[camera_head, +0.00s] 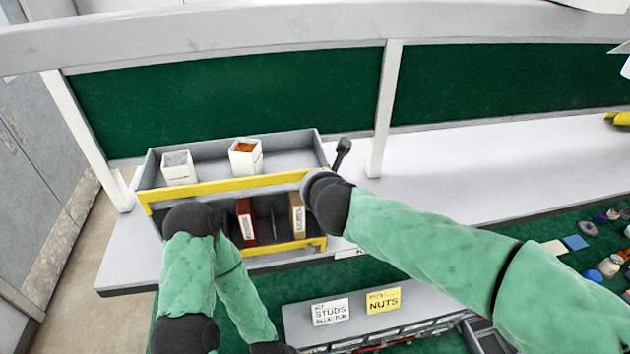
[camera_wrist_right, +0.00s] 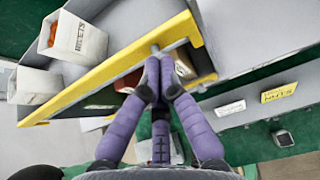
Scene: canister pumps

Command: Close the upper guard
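The upper guard (camera_head: 225,189) is a long yellow strip along the front of the upper tier of a grey two-tier rack. In the right wrist view the upper guard (camera_wrist_right: 105,72) runs diagonally, with a short grey rod (camera_wrist_right: 178,44) near its right end. My right gripper (camera_wrist_right: 160,62) has its purple fingers bunched together, tips at the rod. I cannot tell whether anything is pinched between them. In the head view the right hand is at the guard's right end, mostly hidden by its own arm. My left arm hangs low in front of the rack; its gripper is out of view.
A lower yellow guard (camera_head: 290,248) fronts the lower tier, which holds a red box (camera_head: 245,222) and a tan box (camera_head: 297,215). White containers (camera_head: 179,168) (camera_head: 245,157) stand on the upper tier. A white post (camera_head: 384,110) rises right of the rack.

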